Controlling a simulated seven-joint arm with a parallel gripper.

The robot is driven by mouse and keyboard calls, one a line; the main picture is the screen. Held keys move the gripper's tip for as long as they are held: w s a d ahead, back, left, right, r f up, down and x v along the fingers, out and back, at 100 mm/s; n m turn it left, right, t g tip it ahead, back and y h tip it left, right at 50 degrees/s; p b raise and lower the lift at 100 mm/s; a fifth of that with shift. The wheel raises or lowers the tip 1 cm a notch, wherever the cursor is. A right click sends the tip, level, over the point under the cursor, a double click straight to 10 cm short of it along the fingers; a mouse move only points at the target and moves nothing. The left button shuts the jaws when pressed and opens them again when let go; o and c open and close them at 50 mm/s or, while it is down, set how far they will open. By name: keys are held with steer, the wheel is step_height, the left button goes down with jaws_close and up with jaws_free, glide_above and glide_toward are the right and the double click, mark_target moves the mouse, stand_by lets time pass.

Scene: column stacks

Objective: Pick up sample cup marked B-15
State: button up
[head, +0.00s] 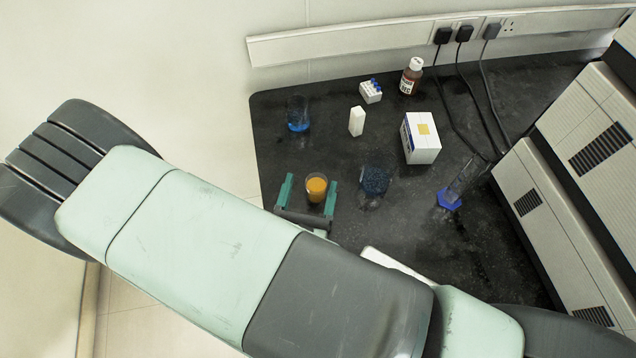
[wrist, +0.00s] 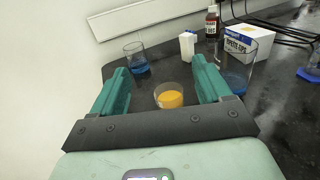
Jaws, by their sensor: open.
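A small clear cup with orange contents (head: 316,187) stands upright on the dark bench. My gripper (head: 310,184) is open, with one finger on each side of this cup and visible room on both sides. It also shows in the wrist view (wrist: 162,78). No B-15 marking can be read on any vessel.
A beaker with blue liquid (head: 298,115) stands behind left, and a larger dark-blue vessel (head: 375,181) close to the right. Farther back are a white block (head: 356,121), a tip box (head: 420,138), a brown bottle (head: 411,77) and a vial rack (head: 370,91). A blue-based cylinder (head: 449,199) stands right.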

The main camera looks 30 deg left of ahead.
glide_toward(318, 176)
steer(key=shift+f+x, duration=0.2)
steer(key=shift+x, duration=4.8)
steer(key=c, duration=1)
steer(key=shift+c, duration=0.2)
steer(key=shift+r, duration=0.1)
